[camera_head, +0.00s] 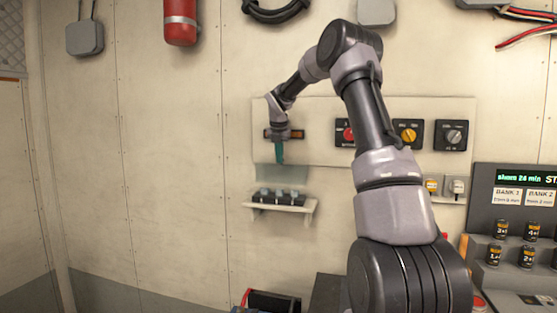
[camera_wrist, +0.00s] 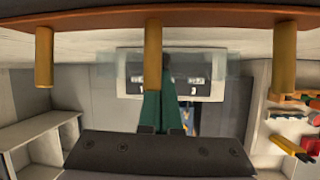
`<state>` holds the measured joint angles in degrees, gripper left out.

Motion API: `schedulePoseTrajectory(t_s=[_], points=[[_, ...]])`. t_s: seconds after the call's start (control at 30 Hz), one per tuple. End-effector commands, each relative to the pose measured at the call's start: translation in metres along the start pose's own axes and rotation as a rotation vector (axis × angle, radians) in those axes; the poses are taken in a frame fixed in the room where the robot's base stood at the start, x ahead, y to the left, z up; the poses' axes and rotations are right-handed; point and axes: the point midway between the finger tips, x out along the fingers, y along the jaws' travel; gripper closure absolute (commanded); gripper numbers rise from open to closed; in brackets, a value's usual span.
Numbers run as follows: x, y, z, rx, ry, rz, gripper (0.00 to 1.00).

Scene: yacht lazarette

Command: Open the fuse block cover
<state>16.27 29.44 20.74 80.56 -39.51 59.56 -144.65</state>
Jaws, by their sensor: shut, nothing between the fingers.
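The fuse block (camera_head: 280,198) is a dark block with several pale fuses on a small cream shelf on the wall. A translucent, pale grey-green cover (camera_head: 279,179) stands roughly upright above and behind it, leaving the block's front and top visible. In the wrist view the fuse block (camera_wrist: 168,86) lies beyond my fingertips, with the translucent cover (camera_wrist: 107,66) spreading to both sides. My gripper (camera_head: 280,161) points down, its teal fingers shut and empty, just above or in front of the cover's top edge. I cannot tell whether they touch the cover. My gripper (camera_wrist: 166,80) also shows in the wrist view.
An orange-brown bar (camera_head: 297,135) is on the wall panel beside my wrist; its brass posts (camera_wrist: 153,60) stand close to my fingers. Red (camera_head: 348,133), yellow (camera_head: 408,135) and grey rotary switches (camera_head: 453,136) are to the right. The wall left of the shelf is clear.

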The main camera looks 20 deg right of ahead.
Motion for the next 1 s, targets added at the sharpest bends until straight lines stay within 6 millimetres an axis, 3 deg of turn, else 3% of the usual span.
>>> schedulePoseTrajectory(t_s=[0.63,0.77,1.0], points=[[-0.005,0.000,0.002,0.001,-0.001,0.001,1.00],[-0.023,0.001,0.002,0.001,-0.003,0.002,1.00],[-0.072,0.001,0.002,0.002,-0.003,0.002,1.00]])
